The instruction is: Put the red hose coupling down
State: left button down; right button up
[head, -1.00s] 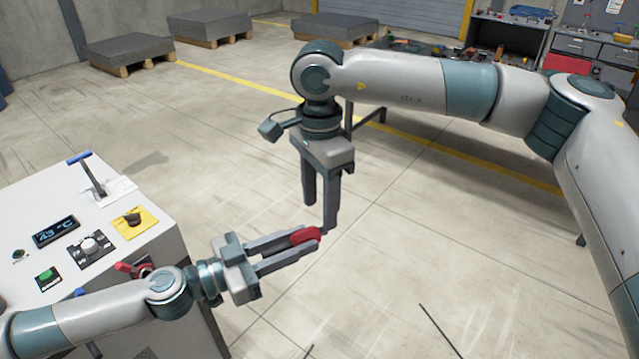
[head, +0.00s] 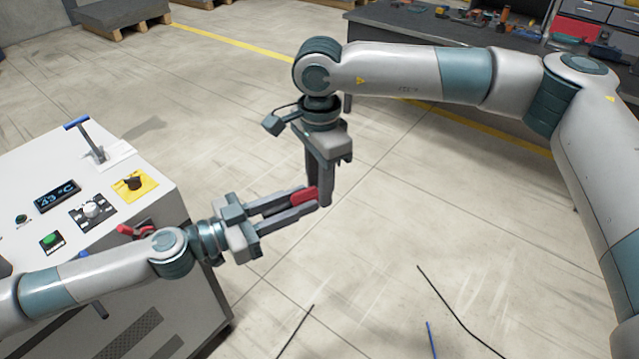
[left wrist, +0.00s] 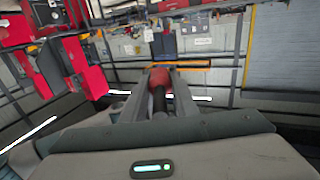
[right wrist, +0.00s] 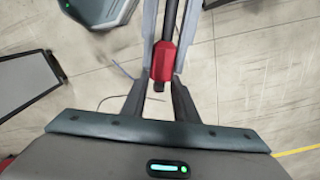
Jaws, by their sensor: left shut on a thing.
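The red hose coupling (head: 303,196) is held between the fingertips of my left gripper (head: 292,204), which is shut on it in mid-air beside the machine. In the left wrist view the coupling (left wrist: 162,72) sits at the fingertips, with a black part pointing back to my palm. My right gripper (head: 319,180) points down just behind the coupling. In the right wrist view the coupling (right wrist: 163,62) shows at the tips of my right fingers, which stand apart on either side of its end. I cannot tell whether they touch it.
A white machine (head: 40,180) with knobs, a display and a lever stands at the left. Open floor (head: 400,220) lies below both grippers, with thin dark rods on it. A dark workbench (head: 430,35) with parts is at the back, and a pallet (head: 120,15) at the back left.

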pick_arm(q)
jog(key=c, duration=1.3)
grip_release()
jog(key=shift+c, duration=0.2)
jog(key=shift+a, duration=0.15)
jog(key=v, duration=1.1)
jog(key=shift+s+a, duration=0.2)
jog(key=shift+a, duration=0.15)
